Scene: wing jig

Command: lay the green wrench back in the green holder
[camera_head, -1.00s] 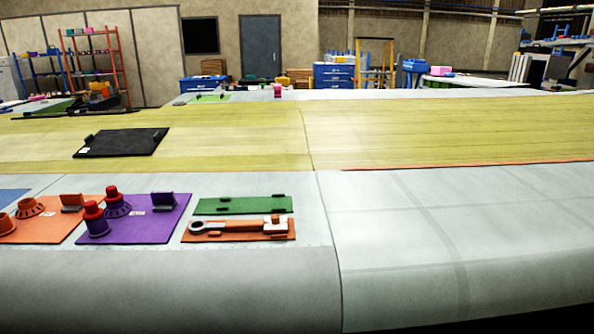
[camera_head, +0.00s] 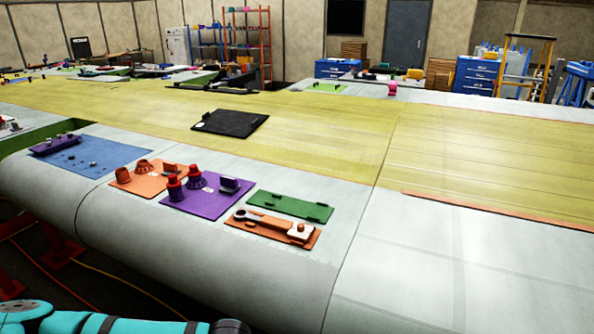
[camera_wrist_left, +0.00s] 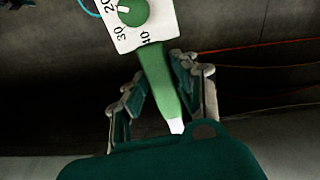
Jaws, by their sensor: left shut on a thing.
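The green holder (camera_head: 290,206) is a flat green plate with small dark clips. It lies on the grey wing surface, and no wrench lies in it. In the left wrist view my left gripper (camera_wrist_left: 160,95) is shut on the green wrench (camera_wrist_left: 157,75), which has a green handle and a white head with a green dial and numbers. The wrench is held over dark floor. In the head view part of my teal left arm (camera_head: 110,322) shows at the bottom left, but its gripper is out of the frame. My right gripper is not in view.
An orange holder (camera_head: 262,238) with an orange wrench (camera_head: 270,222) lies just in front of the green holder. A purple plate (camera_head: 205,203) with red-topped parts, an orange plate and a blue plate (camera_head: 85,158) lie to the left. The wing right of the holders is clear.

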